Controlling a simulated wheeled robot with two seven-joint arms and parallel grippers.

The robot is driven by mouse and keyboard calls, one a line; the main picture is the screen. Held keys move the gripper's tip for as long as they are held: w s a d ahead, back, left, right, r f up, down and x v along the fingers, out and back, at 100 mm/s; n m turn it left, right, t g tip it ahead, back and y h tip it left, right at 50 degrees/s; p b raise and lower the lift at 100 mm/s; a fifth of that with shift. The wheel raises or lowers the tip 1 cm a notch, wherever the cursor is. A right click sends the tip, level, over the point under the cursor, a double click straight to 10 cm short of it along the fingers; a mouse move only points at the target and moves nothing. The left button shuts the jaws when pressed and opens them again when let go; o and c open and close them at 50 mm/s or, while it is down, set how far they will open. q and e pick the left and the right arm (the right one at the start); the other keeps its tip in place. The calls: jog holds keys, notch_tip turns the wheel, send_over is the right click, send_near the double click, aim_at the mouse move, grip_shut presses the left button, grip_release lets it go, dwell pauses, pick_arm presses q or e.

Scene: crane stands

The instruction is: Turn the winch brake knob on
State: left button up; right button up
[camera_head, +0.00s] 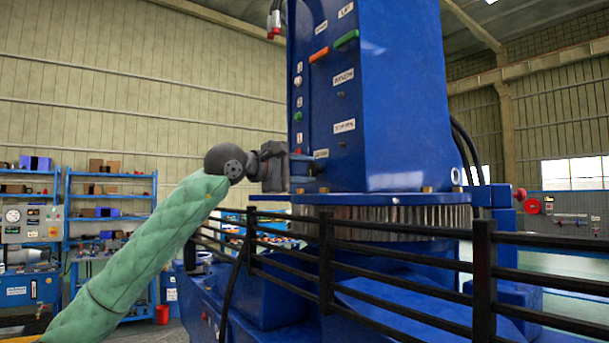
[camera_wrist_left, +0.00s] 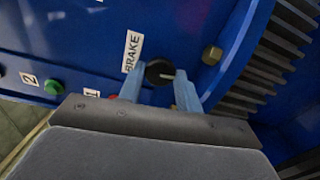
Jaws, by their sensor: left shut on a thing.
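The winch brake knob (camera_wrist_left: 160,71) is a round black knob with a light pointer line, beside a white BRAKE label (camera_wrist_left: 132,52) on the blue panel. In the left wrist view my left gripper (camera_wrist_left: 160,86) has its two blue-grey fingers on either side of the knob, shut on it. In the head view my left gripper (camera_head: 303,160) reaches the lower part of the blue crane column (camera_head: 385,95), and the knob is hidden there behind the fingers. My right gripper is not in view.
Dark railings (camera_head: 400,257) cross in front of the column's toothed ring (camera_head: 400,213). A green button (camera_wrist_left: 53,87) is left of the knob. Blue shelves (camera_head: 110,195) stand far left.

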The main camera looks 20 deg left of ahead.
pick_arm(q)
jog(key=shift+f+m, duration=0.1)
jog(key=shift+m, duration=0.5)
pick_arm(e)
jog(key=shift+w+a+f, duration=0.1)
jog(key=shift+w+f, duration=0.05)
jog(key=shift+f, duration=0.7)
pick_arm(q)
jog(key=o, duration=0.9)
jog(key=shift+o, duration=0.2)
jog(key=shift+s+a, duration=0.15)
jog(key=shift+s, duration=0.05)
jog(key=b+v, duration=0.2)
jog(key=v, duration=0.4)
jog(key=shift+s+a, duration=0.2)
jog(key=shift+s, duration=0.05)
jog(key=shift+s+a, duration=0.2)
jog(key=shift+s, duration=0.1)
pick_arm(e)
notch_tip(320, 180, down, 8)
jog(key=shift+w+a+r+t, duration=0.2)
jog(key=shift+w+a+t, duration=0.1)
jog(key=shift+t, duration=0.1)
